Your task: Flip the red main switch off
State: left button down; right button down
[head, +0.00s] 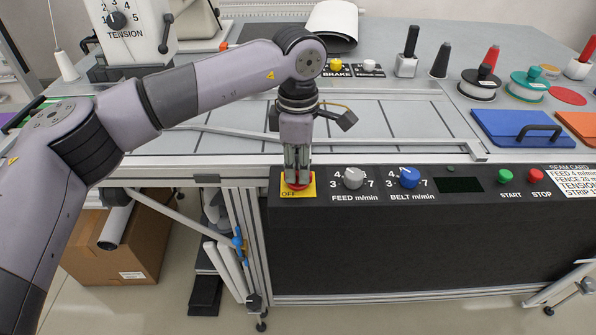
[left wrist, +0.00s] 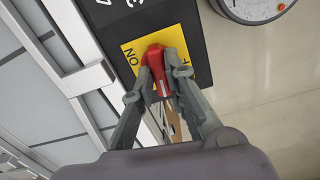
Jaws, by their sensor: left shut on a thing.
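The red main switch (left wrist: 157,68) sits on a yellow plate in the left wrist view, between my fingertips. Lettering on the plate shows at both sides of the knob, one side reading ON. In the head view the yellow plate (head: 309,189) lies at the left end of the black control panel, with "OFF" at its lower left. My left gripper (head: 297,180) points down over the plate and is shut on the red knob. Most of the knob is hidden by the fingers in the head view. My right gripper is in neither view.
The black panel (head: 400,240) carries a grey feed knob (head: 353,178), a blue belt knob (head: 409,178), a green start button (head: 505,176) and a red stop button (head: 536,175). Spools, cones and a blue folder (head: 515,128) lie on the table at right.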

aim_at(298, 172)
pick_arm(q)
jog(key=shift+n, duration=0.6)
jog(key=shift+b, duration=0.3)
jog(key=c, duration=1.6)
grip_release()
notch_tip(298, 172, up, 12)
